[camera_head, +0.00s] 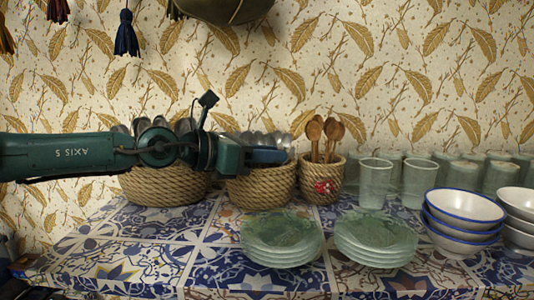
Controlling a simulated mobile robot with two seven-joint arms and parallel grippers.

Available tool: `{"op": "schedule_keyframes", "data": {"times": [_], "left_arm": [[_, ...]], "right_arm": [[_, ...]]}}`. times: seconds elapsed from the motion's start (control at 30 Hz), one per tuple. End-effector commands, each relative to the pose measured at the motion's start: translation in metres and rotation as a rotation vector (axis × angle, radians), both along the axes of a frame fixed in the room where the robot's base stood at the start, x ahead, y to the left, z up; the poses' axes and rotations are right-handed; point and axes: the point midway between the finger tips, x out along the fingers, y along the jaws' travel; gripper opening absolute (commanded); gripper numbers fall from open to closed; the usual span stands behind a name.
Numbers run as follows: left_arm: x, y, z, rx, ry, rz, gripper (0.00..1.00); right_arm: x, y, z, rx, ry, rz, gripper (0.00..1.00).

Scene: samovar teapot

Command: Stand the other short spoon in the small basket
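The small basket (322,186) is woven, with a red mark on its front, and stands on the tiled counter right of the middle. Short wooden spoons (334,130) stand upright in it, bowls up, close together; their lower ends are hidden inside. My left gripper (284,157) reaches in from the left and ends just left of the small basket, above the middle basket. Its fingers are seen from the side, so I cannot tell whether they are open or shut, and no spoon shows in them. My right gripper is not in view.
The middle basket (262,190) and large basket (165,187) hold metal utensils, partly hidden by my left arm. Stacked green plates (281,232) (375,232), glasses (375,184) and blue-rimmed bowls (464,208) crowd the right. The left front of the counter (140,262) is clear.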

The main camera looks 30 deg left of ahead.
Motion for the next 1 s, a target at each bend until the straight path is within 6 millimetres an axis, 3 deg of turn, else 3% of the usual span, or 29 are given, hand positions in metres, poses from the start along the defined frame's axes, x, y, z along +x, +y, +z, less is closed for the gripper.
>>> {"op": "schedule_keyframes", "data": {"times": [0.13,0.53,1.0], "left_arm": [[0.0,0.0,0.0,0.0,0.0,0.0,0.34],[-0.004,0.003,0.002,0.001,-0.004,0.002,0.34],[-0.035,0.019,0.007,0.0,-0.006,0.001,0.34]], "right_arm": [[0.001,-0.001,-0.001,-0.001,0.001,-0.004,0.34],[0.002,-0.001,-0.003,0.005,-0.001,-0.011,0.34],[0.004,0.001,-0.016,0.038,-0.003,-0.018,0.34]]}}
